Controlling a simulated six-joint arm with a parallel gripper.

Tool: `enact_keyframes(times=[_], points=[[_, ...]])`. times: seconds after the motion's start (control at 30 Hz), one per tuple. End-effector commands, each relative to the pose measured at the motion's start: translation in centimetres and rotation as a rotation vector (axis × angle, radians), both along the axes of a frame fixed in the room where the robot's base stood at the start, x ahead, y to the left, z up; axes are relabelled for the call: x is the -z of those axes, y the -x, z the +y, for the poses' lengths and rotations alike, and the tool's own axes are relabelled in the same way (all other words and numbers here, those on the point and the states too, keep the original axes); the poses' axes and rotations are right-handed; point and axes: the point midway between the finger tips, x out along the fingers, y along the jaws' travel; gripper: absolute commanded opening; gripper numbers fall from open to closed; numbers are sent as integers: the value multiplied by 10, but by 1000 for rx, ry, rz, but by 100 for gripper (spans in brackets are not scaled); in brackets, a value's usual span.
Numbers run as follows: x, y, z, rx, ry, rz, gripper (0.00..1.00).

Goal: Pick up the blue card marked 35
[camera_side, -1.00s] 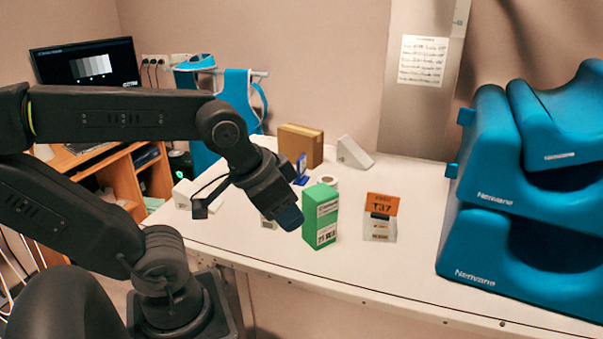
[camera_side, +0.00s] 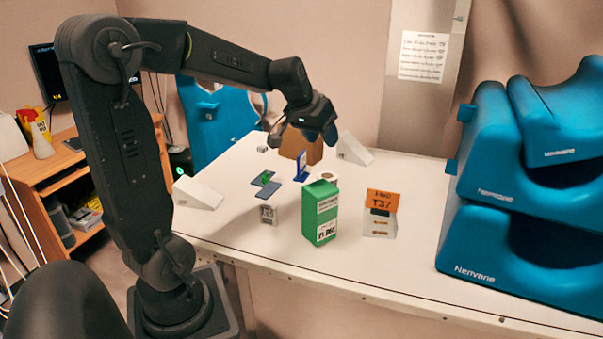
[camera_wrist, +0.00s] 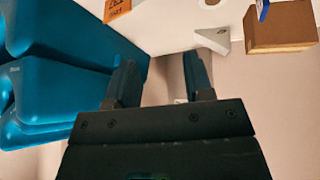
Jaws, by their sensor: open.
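A small blue upright card (camera_side: 302,166) stands on the white table behind the green box; its marking is too small to read. A blue piece (camera_wrist: 263,9) at the top edge of the wrist view looks like the same card, mostly cut off. Flat dark-blue pieces (camera_side: 269,190) with a green spot lie on the table to its left; I cannot tell if they bear a number.
A green box (camera_side: 320,212), an orange T37 card (camera_side: 382,200) in a holder, a white roll (camera_side: 327,177) and a small grey block (camera_side: 268,215) stand near. Blue cushions (camera_side: 520,240) fill the right.

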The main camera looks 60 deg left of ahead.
Motion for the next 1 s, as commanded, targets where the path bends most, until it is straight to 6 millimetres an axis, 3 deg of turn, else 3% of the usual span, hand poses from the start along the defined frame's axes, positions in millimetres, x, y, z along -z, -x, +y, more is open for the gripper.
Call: enact_keyframes(times=[0.03,0.1,0.2,0.33,0.5,0.8,1.0], points=[[10,-9,39,-62,10,1,48],[21,-16,86,-131,16,-11,48],[38,-17,144,-215,18,-26,48],[54,-11,193,-285,17,-37,48],[67,-10,215,-314,16,-42,48],[114,-35,228,-313,18,-40,48],[132,-46,234,-313,17,-42,48]])
